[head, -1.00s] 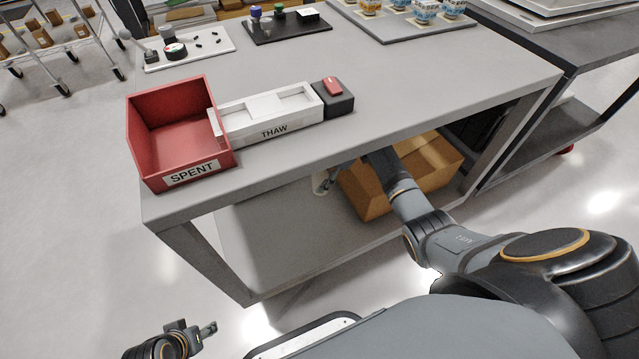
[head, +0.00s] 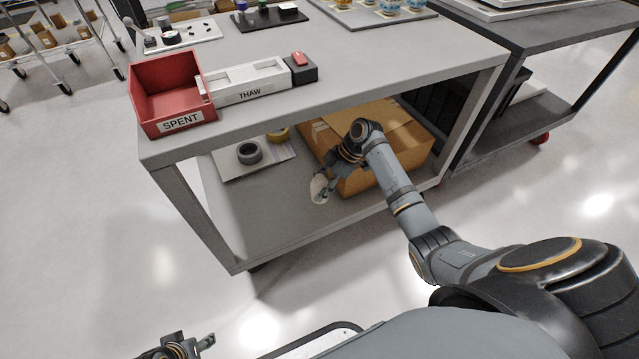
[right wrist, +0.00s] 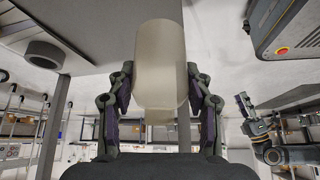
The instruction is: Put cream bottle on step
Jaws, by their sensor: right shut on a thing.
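The cream bottle (head: 319,189) is pale and held in my right gripper (head: 330,177), at the front of the space under the table top. In the right wrist view the bottle (right wrist: 160,65) stands between the two fingers of my right gripper (right wrist: 160,100), which press on its sides. I cannot tell which surface is the step.
The grey table (head: 330,110) carries a red SPENT bin (head: 160,105) and a white THAW block (head: 250,92) with a black red-button box (head: 301,70). Below, a cardboard box (head: 400,150) and dark tape roll (head: 249,152) occupy the lower shelf (head: 290,215). Its front left is clear.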

